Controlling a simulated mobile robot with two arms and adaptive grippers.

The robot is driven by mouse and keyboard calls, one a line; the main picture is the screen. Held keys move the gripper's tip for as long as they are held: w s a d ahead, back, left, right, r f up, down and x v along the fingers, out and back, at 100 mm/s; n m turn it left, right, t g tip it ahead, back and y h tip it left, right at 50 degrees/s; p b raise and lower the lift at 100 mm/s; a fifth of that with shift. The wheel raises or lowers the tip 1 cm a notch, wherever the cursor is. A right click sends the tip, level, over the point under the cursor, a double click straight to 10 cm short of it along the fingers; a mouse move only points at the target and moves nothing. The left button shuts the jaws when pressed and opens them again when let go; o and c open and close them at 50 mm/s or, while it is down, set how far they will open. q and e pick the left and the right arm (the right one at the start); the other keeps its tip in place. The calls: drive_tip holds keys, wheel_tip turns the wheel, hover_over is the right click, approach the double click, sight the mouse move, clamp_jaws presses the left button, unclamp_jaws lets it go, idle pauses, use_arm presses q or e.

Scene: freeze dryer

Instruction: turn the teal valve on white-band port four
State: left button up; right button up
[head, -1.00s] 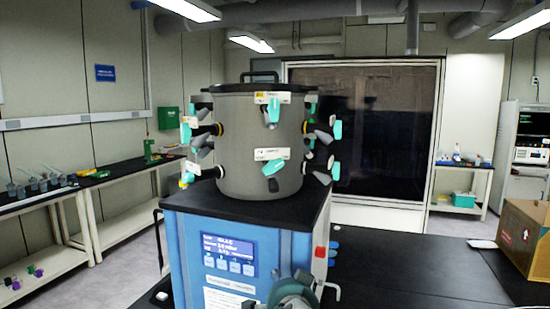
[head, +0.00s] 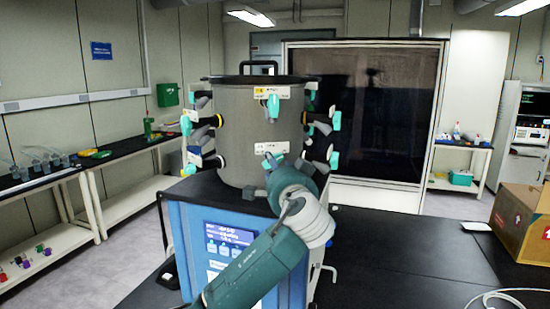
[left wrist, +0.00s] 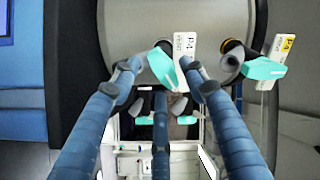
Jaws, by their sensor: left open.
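The grey drum (head: 232,130) carries rows of ports with teal valves. On its lower front, a white-band label (head: 271,147) sits above a teal valve (head: 270,162), partly covered by my left gripper (head: 279,177). In the left wrist view, the white label (left wrist: 185,45) reads P4, and its teal valve (left wrist: 161,66) lies tilted between the open fingertips of my left gripper (left wrist: 158,73). I cannot tell whether the fingers touch it. My right gripper is out of view.
A yellow-band port's teal valve (left wrist: 264,69) is close on the right in the left wrist view. Other ports stick out from both drum sides. A blue control unit (head: 226,245) is under the drum. A cardboard box (head: 525,220) stands on the black bench at right.

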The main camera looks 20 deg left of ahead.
use_arm(q)
drive_tip(key=shift+x, duration=0.9)
clamp_jaws()
drive_tip(key=shift+w+d+n+b, duration=0.1)
drive_tip(key=shift+d+n+b, duration=0.1)
drive_tip(key=shift+n+b, duration=2.85)
drive_tip(key=shift+w+d+n+b, duration=0.1)
drive_tip(key=shift+d+n+b, duration=0.05)
drive_tip(key=shift+n+b, duration=2.85)
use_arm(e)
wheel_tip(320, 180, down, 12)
use_arm(q)
drive_tip(key=shift+r+b, duration=0.1)
drive_tip(key=shift+b, duration=0.2)
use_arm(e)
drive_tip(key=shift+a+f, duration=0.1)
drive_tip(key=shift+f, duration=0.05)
